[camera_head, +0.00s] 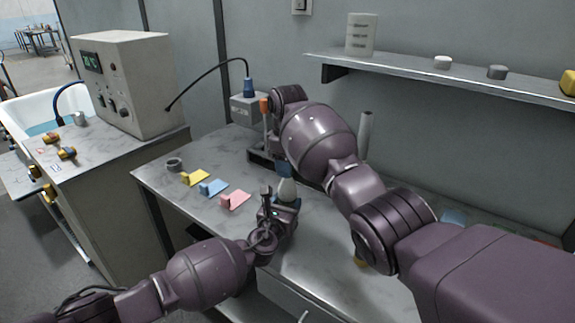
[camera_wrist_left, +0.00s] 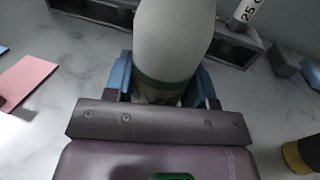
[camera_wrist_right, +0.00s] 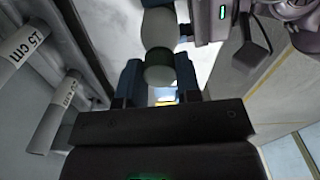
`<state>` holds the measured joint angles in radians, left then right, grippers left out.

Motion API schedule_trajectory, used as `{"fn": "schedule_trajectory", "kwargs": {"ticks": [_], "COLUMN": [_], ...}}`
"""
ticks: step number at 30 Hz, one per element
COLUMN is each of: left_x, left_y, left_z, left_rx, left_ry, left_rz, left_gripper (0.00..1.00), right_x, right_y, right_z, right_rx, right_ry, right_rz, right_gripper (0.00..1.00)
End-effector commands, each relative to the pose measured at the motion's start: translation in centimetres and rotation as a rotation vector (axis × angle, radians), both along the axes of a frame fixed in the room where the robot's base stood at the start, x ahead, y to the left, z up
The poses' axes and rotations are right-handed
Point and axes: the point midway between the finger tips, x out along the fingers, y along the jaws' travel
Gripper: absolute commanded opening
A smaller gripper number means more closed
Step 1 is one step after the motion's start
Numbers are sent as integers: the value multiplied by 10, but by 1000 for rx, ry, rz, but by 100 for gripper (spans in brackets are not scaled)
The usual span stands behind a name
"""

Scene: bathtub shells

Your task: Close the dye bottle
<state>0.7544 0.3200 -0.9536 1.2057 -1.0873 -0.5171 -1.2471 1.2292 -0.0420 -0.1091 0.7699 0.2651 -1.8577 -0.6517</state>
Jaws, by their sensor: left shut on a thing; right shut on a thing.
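The pale dye bottle (camera_head: 287,190) stands over the worktop in the head view. My left gripper (camera_head: 285,204) is shut around its lower body. In the left wrist view the bottle (camera_wrist_left: 172,35) has a green band and sits between the blue fingers. My right gripper (camera_wrist_right: 160,82) comes down from above and is shut on a dark grey-green round cap (camera_wrist_right: 160,68). In the right wrist view the cap lines up with the bottle (camera_wrist_right: 157,28) and appears to meet it. I cannot tell whether it is seated. In the head view my right arm hides most of that gripper.
Yellow (camera_head: 195,178), blue (camera_head: 212,187) and pink (camera_head: 235,200) pieces and a grey ring (camera_head: 174,164) lie on the worktop to the left. A control box (camera_head: 130,85) stands on the left counter. A wall shelf (camera_head: 420,72) runs behind my right arm.

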Motion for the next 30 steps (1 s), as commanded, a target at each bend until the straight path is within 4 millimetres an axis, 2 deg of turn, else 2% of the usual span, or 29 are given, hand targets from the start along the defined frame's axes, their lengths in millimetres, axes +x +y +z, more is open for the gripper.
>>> {"fn": "schedule_trajectory", "kwargs": {"ticks": [15, 20, 21, 26, 30], "left_x": [0, 0, 0, 0, 0], "left_y": [0, 0, 0, 0, 0], "left_z": [0, 0, 0, 0, 0], "left_rx": [0, 0, 0, 0, 0], "left_ry": [0, 0, 0, 0, 0], "left_rz": [0, 0, 0, 0, 0], "left_gripper": [0, 0, 0, 0, 0], "right_x": [0, 0, 0, 0, 0], "right_y": [1, 1, 0, 0, 0], "right_z": [-1, -1, -1, -1, -1], "right_rx": [2, 2, 2, 1, 1], "right_ry": [2, 2, 2, 1, 1], "right_rz": [-758, -778, -778, -777, -776], "right_gripper": [3, 3, 35, 59, 62]}}
